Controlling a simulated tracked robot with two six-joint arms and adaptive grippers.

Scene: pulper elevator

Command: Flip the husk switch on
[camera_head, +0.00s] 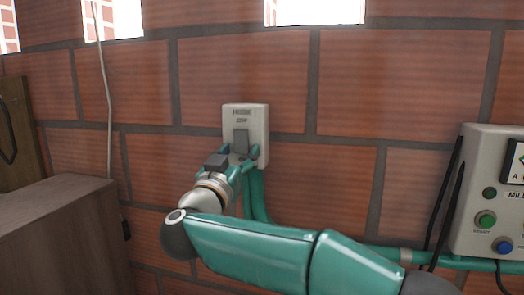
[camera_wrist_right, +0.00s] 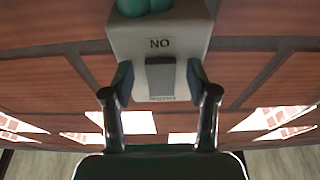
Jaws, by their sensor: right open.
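The husk switch is a pale grey box (camera_head: 260,118) on the brick wall, with a dark grey rocker (camera_head: 241,140) on its front. I cannot tell from the rocker which way it is set. My right gripper (camera_head: 239,152) is at the lower part of the box. In the right wrist view the box (camera_wrist_right: 190,25) appears upside down, with lettering above the rocker (camera_wrist_right: 160,75). There my right gripper (camera_wrist_right: 160,82) is open, one finger on each side of the rocker, with nothing between them but the rocker beyond; contact is unclear. My left gripper is out of view.
A grey control panel (camera_head: 475,215) with green and blue buttons is on the wall at right, with dark cables beside it. A brown wooden box (camera_head: 60,225) stands at lower left. A thin pale cable (camera_head: 104,90) hangs on the wall. The wall above the switch is clear.

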